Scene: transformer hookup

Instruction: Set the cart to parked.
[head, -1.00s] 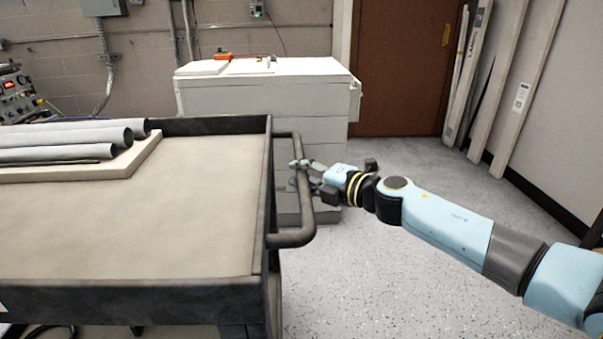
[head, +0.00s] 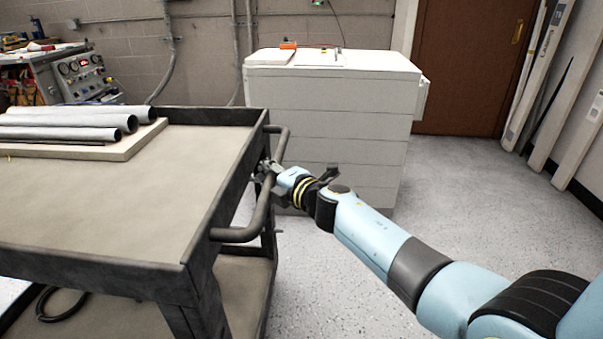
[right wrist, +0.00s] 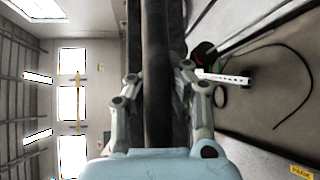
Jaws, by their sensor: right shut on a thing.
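The cart (head: 175,200) is a dark-framed trolley with a tan top and a lower shelf, at the left of the head view. Its dark tubular handle (head: 262,215) sticks out from the right end. My right gripper (head: 266,170) is shut on the handle, near its middle. In the right wrist view the handle (right wrist: 157,80) runs between the two fingers (right wrist: 158,88). My left gripper is not in view.
Grey pipes (head: 70,122) lie on a board on the cart top. A white cabinet (head: 335,130) stands behind the handle. A bench with instruments (head: 80,75) is at the back left. A brown door (head: 465,70) and leaning planks (head: 545,80) are at the back right. Speckled floor (head: 450,210) is open at right.

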